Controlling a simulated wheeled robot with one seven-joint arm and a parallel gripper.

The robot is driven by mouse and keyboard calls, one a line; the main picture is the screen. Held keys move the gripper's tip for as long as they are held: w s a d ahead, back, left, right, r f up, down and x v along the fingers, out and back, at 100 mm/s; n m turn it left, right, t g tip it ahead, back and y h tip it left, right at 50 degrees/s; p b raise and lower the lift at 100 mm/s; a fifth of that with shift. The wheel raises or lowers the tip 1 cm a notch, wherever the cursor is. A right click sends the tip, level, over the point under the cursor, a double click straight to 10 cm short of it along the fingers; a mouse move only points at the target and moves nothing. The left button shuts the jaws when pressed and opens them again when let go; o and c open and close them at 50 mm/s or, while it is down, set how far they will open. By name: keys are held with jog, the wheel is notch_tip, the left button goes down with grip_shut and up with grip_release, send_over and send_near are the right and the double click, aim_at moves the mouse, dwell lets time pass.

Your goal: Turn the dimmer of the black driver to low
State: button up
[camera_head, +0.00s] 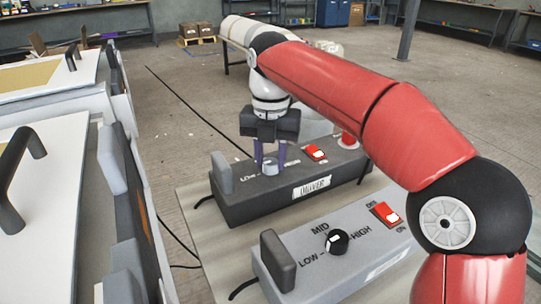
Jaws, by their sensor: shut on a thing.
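The black driver (245,210) is a long dark box on the bench, with a label plate on its front side. Its dimmer, a light grey knob (270,169), sits on the top face beside a "LOW" mark. My gripper (270,160) points down over it, with its two purple fingers shut on the dimmer from either side. The fingers partly cover the dial, and I cannot tell which mark the dimmer points to. A red rocker switch (315,152) and a red button (347,140) are to the right on the same box.
A light grey driver (310,285) stands in front, with a black knob (337,241) and a red switch (385,213). Upright end blocks rise at the left of both boxes. Moulds with dark handles (15,175) fill the left side. Open floor lies behind.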

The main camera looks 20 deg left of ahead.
aim_at(270, 161)
dwell(0.3)
jog(key=o, duration=1)
jog(key=shift+r, duration=3.9)
